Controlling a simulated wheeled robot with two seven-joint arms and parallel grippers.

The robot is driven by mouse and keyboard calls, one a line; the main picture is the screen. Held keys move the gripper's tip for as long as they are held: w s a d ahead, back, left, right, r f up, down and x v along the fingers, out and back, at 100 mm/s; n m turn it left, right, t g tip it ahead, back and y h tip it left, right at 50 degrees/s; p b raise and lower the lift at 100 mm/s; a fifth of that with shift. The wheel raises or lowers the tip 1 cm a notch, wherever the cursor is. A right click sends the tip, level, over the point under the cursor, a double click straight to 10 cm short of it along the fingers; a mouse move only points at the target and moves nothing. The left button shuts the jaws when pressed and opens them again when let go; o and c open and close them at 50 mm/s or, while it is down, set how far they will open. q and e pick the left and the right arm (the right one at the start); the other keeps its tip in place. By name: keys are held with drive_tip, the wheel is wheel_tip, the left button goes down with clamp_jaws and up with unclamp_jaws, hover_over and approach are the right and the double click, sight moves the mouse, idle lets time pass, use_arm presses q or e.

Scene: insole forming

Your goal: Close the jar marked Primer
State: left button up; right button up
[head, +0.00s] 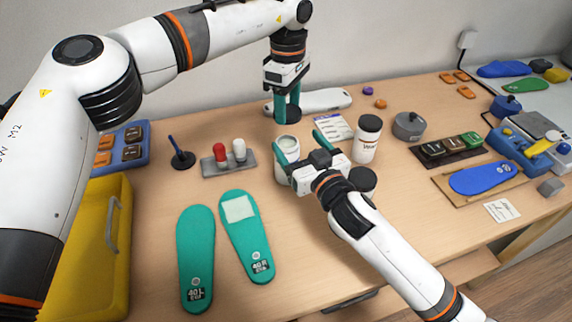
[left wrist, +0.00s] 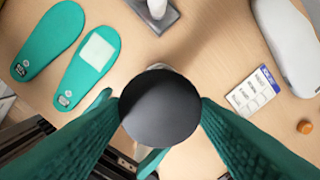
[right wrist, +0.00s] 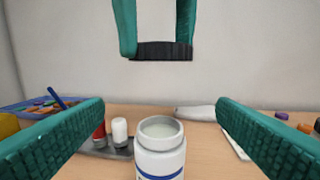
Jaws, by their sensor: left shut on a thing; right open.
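An open white jar (head: 284,178) stands on the table. In the right wrist view the jar (right wrist: 160,162) shows a pale filling, a blue band and no readable name. My left gripper (head: 287,116) points down above it, shut on a round black lid (left wrist: 160,108). In the right wrist view the lid (right wrist: 161,51) is level, clearly above the jar's mouth and apart from it. My right gripper (head: 303,143) is open, with its fingers on either side of the jar; contact is not visible.
A lidded white jar (head: 367,143) and another dark-lidded jar (head: 363,178) stand right of my right gripper. A grey stand (head: 229,163) with red and white bottles is to the left. Green insoles (head: 196,250) lie in front. A card (head: 334,126) lies behind.

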use_arm(q)
drive_tip(key=shift+w+a, duration=0.1)
drive_tip(key=shift+w, duration=0.05)
use_arm(e)
wheel_tip(320, 180, down, 8)
drive_tip(key=shift+f, duration=0.1)
drive_tip(key=x, duration=0.7)
drive_tip(key=shift+w+a, duration=0.2)
drive_tip(key=shift+w, duration=0.1)
drive_tip(key=c, duration=1.5)
use_arm(q)
hover_over(287, 145)
drive_tip(key=shift+f, duration=2.5)
use_arm(e)
drive_tip(key=shift+o, duration=0.2)
use_arm(q)
drive_tip(key=shift+f, duration=0.85)
drive_tip(key=shift+f, duration=0.55)
